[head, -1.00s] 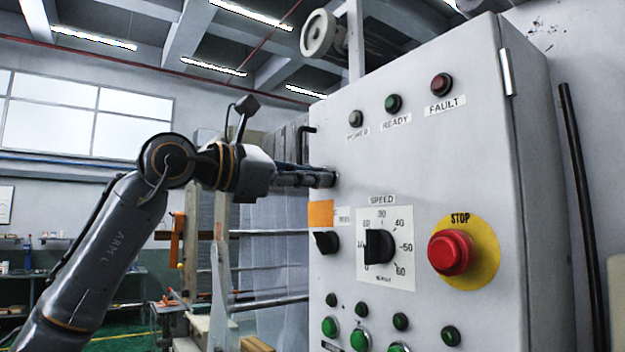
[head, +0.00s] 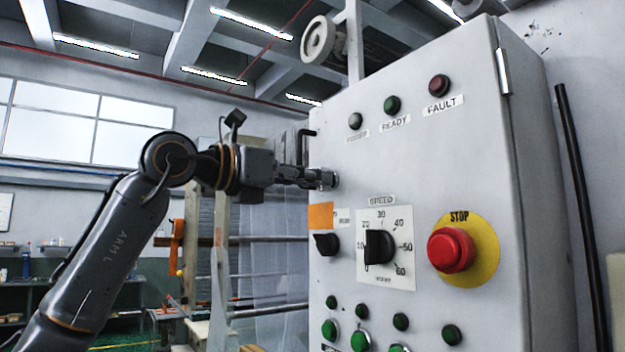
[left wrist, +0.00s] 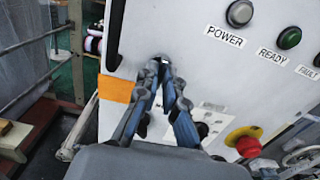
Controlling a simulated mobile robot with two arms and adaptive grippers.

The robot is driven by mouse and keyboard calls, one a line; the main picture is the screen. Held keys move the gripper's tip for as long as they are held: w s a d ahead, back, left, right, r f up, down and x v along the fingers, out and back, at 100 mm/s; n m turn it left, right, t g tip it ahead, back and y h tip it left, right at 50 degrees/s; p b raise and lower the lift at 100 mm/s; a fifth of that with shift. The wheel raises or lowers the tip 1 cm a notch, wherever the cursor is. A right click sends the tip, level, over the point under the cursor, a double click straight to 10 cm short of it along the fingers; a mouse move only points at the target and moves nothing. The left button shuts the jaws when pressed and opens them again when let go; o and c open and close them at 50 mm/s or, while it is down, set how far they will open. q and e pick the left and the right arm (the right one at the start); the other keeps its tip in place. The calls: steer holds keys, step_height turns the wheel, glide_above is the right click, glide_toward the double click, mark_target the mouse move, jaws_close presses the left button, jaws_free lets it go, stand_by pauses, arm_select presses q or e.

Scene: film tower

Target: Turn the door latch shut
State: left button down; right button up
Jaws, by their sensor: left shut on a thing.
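The door latch (head: 330,179) is a small metal piece near the left edge of the grey control cabinet door (head: 440,150). My left gripper (head: 318,178) reaches it from the left, with its fingers shut on the latch. In the left wrist view the two blue-grey fingers converge at the latch (left wrist: 163,58), above and right of an orange label. The fingertips hide most of the latch, so its exact angle cannot be told. My right gripper is in neither view.
The door carries a red stop button (head: 451,251), a black speed dial (head: 379,246), a smaller black knob (head: 327,243) and several green buttons. A black handle (head: 305,140) juts from the cabinet's left edge. A rail frame stands behind my left arm.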

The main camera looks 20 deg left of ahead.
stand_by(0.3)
arm_select(q)
steer(key=c, duration=1.5)
jaws_free()
steer(key=shift+o, duration=0.2)
steer(key=v, duration=1.2)
